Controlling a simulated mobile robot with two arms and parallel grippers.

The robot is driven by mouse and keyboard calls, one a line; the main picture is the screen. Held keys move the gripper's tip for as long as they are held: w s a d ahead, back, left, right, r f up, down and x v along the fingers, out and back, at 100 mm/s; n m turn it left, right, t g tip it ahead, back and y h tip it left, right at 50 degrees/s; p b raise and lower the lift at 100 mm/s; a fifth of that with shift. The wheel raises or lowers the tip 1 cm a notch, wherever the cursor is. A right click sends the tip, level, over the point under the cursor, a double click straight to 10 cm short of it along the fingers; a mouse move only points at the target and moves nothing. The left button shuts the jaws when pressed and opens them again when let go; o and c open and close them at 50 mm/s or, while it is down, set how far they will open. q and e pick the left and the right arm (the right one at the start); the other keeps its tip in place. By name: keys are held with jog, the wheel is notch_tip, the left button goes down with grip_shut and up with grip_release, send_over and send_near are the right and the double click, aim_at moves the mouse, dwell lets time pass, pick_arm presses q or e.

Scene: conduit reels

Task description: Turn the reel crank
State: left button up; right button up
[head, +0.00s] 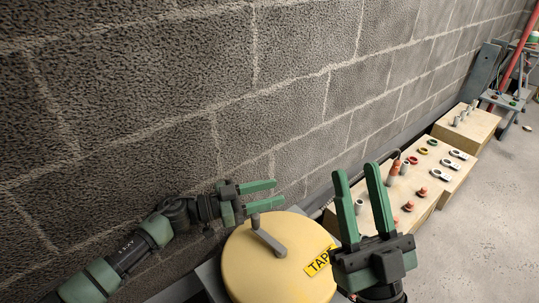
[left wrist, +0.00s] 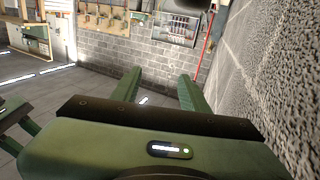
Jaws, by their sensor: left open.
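The reel (head: 262,277) is a round yellow drum with a yellow TAPE label, at the bottom middle of the head view. Its grey crank (head: 268,240) lies across the top, with a short upright handle (head: 255,222) at its far end. My left gripper (head: 276,194) is open and empty, just beyond the handle and apart from it in the picture. It also shows open in the left wrist view (left wrist: 160,75), where neither reel nor crank is seen. My right gripper (head: 358,170) is open and empty, pointing up at the reel's right, its wrist overlapping the reel's edge and label.
A block wall (head: 180,90) runs close behind the reel and my left arm. Wooden boxes (head: 424,190) with several small fittings on top stand to the right. A grey stand with red pipes (head: 515,75) is farther off. The floor (head: 490,220) at the right is mostly clear.

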pick_arm(q)
notch_tip(320, 180, up, 10)
jog(key=p, duration=0.4)
jog(key=shift+r, duration=0.25)
pick_arm(e)
jog(key=w+f+g+h, duration=0.2)
jog(key=f+g, duration=0.4)
jog(key=f, duration=0.4)
jog(key=w+d+f+g+h, duration=0.1)
jog(key=w+f+g+h, duration=0.1)
jog(key=f+g, duration=0.4)
notch_tip(320, 180, down, 4)
jog(key=shift+d+r+g+h, duration=0.1)
jog(key=shift+d+g+h, duration=0.2)
pick_arm(q)
jog(key=shift+s, duration=0.1)
pick_arm(e)
jog(key=shift+w, duration=0.1)
